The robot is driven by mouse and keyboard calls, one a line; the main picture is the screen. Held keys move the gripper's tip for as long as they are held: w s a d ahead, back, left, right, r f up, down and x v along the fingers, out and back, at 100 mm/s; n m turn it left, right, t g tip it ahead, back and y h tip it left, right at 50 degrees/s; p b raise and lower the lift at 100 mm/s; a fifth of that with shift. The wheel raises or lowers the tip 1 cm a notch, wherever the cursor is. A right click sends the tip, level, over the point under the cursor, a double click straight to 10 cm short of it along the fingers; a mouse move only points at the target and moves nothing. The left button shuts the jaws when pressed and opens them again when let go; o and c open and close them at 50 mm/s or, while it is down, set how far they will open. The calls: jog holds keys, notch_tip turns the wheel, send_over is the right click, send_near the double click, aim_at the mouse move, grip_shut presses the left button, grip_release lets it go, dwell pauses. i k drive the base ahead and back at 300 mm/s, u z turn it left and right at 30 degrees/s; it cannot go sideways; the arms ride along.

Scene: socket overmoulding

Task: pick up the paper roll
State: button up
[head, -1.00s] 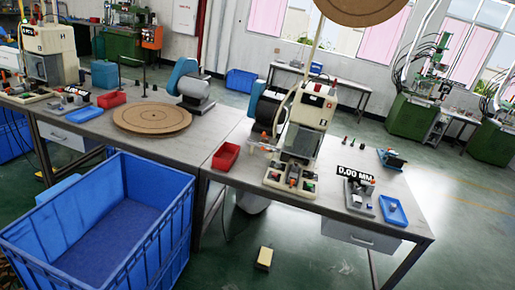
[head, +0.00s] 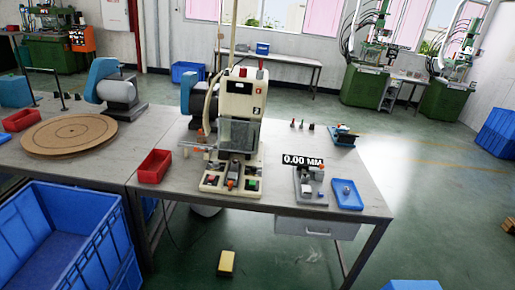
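I cannot make out a thing that is clearly a paper roll. A wide, flat brown disc (head: 68,135), like the side of a reel, lies on the left worktable; I cannot tell whether it is the paper roll. A grey cylinder with a blue end (head: 118,92) stands behind it on the same table. My gripper is not in the picture.
A white machine (head: 240,110) stands on the right worktable (head: 270,183), with a red bin (head: 154,166), a gauge reading 0.00 MM (head: 309,185) and a blue tray (head: 346,194). A blue crate (head: 60,235) is at lower left. A yellow block (head: 226,263) lies on the floor.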

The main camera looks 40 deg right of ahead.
aim_at(204, 141)
jog(key=z, duration=0.95)
jog(key=i, duration=2.7)
jog(key=u, duration=1.6)
jog(key=i, duration=1.05)
jog(key=z, duration=0.1)
